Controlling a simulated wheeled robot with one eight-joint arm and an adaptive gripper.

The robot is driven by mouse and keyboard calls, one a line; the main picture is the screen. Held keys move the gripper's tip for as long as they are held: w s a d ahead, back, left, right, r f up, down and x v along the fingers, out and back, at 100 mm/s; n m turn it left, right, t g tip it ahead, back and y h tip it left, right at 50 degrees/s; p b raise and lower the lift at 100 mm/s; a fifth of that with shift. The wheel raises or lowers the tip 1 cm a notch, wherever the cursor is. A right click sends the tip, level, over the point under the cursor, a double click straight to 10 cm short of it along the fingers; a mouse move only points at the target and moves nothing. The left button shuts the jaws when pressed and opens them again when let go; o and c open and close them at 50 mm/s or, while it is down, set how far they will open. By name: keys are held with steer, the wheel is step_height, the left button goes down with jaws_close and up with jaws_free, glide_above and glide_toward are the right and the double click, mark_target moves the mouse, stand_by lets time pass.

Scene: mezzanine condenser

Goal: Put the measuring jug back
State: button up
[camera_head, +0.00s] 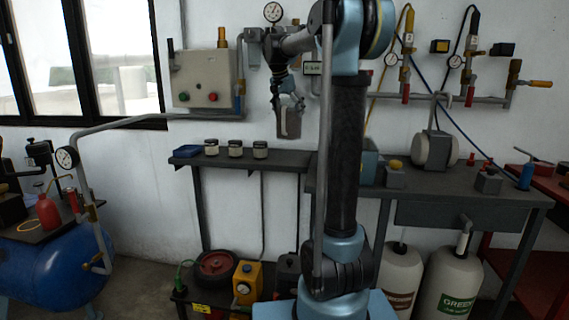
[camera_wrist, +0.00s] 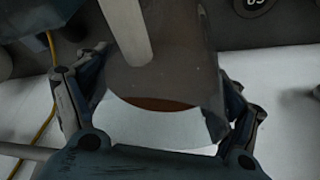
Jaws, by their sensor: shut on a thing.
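The measuring jug (camera_head: 289,122) is a grey, see-through vessel, upright and held in the air above the right part of the narrow shelf. My gripper (camera_head: 291,102) is shut on it from above in the head view. In the wrist view the jug (camera_wrist: 165,82) fills the space between the two fingers of my gripper (camera_wrist: 158,100). A pale bar, perhaps its handle (camera_wrist: 127,30), crosses the top, and something brown shows inside. The jug's base is clear of the shelf in the head view.
The dark shelf (camera_head: 285,158) bears a blue tray (camera_head: 187,151) and three small jars, the nearest jar (camera_head: 260,150) left of the jug. A workbench (camera_head: 440,192) with a grey cylinder (camera_head: 434,150) stands to the right. A control box (camera_head: 205,80) and pipes are on the wall.

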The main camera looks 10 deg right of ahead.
mark_target(287, 108)
steer(key=shift+n, duration=0.3)
steer(key=shift+s+a+f+x, duration=0.15)
steer(key=shift+s+x, duration=0.15)
steer(key=shift+x, duration=1.35)
steer(key=shift+s+a+f+x, duration=0.1)
steer(key=shift+s+x, duration=0.25)
steer(key=shift+x, duration=1.3)
steer(key=shift+s+a+f+x, duration=0.15)
steer(key=shift+s+x, duration=0.15)
steer(key=shift+x, duration=1.4)
steer(key=o, duration=2)
steer(key=shift+r, duration=0.1)
steer(key=v, duration=1.2)
steer(key=shift+s+d, duration=0.1)
steer(key=shift+s, duration=0.1)
